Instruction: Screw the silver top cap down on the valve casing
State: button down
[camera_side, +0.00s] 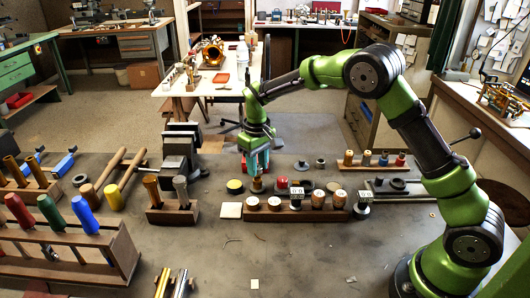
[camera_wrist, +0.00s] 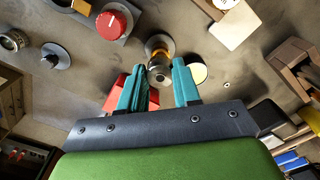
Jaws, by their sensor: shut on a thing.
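My gripper (camera_side: 257,170) points down over the bench, its teal fingers around the top of a small upright brass valve casing (camera_side: 257,185). In the wrist view the fingertips of my gripper (camera_wrist: 159,68) stand on either side of a silver top cap (camera_wrist: 159,70). My gripper is shut on this cap. The brass casing (camera_wrist: 159,45) shows just beyond the cap, in line with it. The cap is at the casing's mouth; whether its threads are engaged cannot be seen. In the side view the fingers mostly hide the cap.
A wooden rack (camera_side: 300,212) with several small parts stands just in front of the casing. A yellow-topped disc (camera_side: 235,186) is to its left and a red knob (camera_side: 282,183) to its right. A dark vise (camera_side: 181,150) stands further left.

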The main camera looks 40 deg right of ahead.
jog(key=shift+f, duration=1)
jog(key=c, duration=1.4)
grip_release()
grip_shut()
jog(key=m, duration=0.4)
